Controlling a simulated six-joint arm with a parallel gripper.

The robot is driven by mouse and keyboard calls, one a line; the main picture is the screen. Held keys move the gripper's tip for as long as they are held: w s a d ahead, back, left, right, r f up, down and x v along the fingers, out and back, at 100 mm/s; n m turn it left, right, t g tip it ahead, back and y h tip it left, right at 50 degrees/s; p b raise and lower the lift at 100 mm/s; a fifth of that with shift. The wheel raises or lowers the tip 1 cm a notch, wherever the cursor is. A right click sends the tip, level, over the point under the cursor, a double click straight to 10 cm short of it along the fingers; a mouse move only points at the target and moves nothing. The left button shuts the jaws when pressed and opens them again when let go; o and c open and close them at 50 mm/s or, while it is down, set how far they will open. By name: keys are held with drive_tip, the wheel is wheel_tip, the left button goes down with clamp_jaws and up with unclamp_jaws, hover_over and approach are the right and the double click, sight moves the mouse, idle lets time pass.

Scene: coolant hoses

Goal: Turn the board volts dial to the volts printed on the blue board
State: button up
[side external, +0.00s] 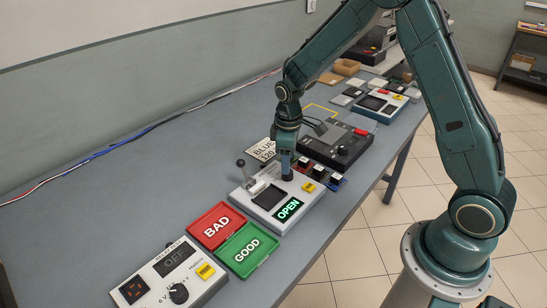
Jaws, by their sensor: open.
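A white box (165,278) at the lower left carries a black dial (179,293), a dark display reading OFF (175,258) and a yellow button (205,270). The dial's markings are too small to read. A blue board (334,182) with several dark blocks lies partly hidden behind a grey device (278,203); no volts can be read on it. A pale card (262,150) reads BLUE, with a second line I cannot read surely. My gripper (287,174) is open, pointing down over the back of the grey device, far from the dial. Contact there cannot be told.
The grey device has a lever (242,167) and a green display reading OPEN (288,209). A red BAD tray (217,225) and a green GOOD tray (247,249) lie between it and the dial box. A black machine (337,146) stands behind. The table's left side is clear.

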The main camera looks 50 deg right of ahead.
drive_tip(key=shift+f, duration=2.2)
drive_tip(key=c, duration=1)
